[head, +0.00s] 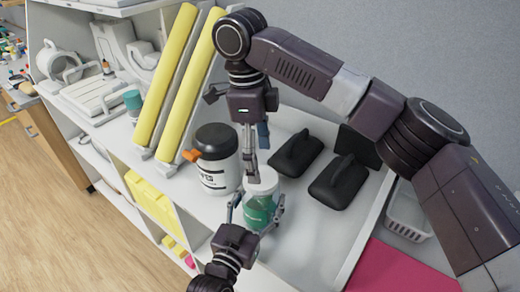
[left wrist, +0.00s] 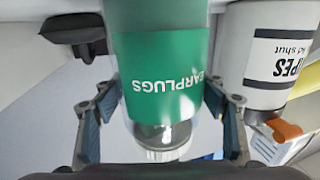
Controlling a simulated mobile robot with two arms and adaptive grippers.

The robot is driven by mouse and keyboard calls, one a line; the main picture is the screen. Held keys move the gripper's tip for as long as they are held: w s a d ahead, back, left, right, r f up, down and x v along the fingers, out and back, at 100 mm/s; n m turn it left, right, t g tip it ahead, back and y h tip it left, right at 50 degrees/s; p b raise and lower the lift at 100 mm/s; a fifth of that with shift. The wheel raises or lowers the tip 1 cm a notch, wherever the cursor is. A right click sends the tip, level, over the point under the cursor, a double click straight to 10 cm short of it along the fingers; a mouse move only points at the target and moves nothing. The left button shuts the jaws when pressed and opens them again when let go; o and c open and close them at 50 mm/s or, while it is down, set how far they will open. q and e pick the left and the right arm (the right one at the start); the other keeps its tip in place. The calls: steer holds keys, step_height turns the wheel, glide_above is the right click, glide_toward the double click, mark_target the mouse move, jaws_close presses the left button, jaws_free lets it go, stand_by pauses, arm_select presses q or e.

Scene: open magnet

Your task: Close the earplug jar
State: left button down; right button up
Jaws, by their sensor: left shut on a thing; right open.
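The earplug jar (head: 259,210) is clear with a green label and stands upright on the white shelf top; its label reads upside down in the left wrist view (left wrist: 160,80). A white lid (head: 262,181) sits at its mouth; a white ribbed piece (left wrist: 166,152) shows there in the left wrist view. I cannot tell whether the lid is seated. My left gripper (head: 257,212) is shut on the jar, one finger on each side. My right gripper (head: 257,155) is open, pointing down just above the lid; whether a fingertip touches the lid is unclear.
A white wipes tub (head: 216,177) with black lid and orange flap stands close left of the jar. Black handled blocks (head: 338,182) lie to the right. Yellow-padded rails (head: 180,80) stand behind left. A white basket (head: 408,215) is at far right.

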steer(key=n, duration=0.5)
steer(key=shift+r, duration=0.2)
steer(key=n, duration=1)
steer(key=shift+r, duration=0.3)
steer(key=n, duration=0.7)
steer(key=shift+r+y, duration=0.2)
steer(key=shift+y, duration=0.1)
steer(key=n, duration=0.6)
steer(key=shift+d+r+n, duration=0.1)
steer(key=shift+r+n, duration=0.1)
steer(key=shift+n, duration=0.2)
steer(key=n, duration=0.5)
steer(key=shift+r+t, duration=0.2)
steer(key=shift+t, duration=0.1)
steer(key=n, duration=0.5)
steer(key=shift+r+y, duration=0.1)
steer(key=shift+y, duration=0.2)
steer(key=n, duration=0.5)
steer(key=shift+r, duration=0.2)
steer(key=n, duration=0.5)
steer(key=shift+s+r, duration=0.1)
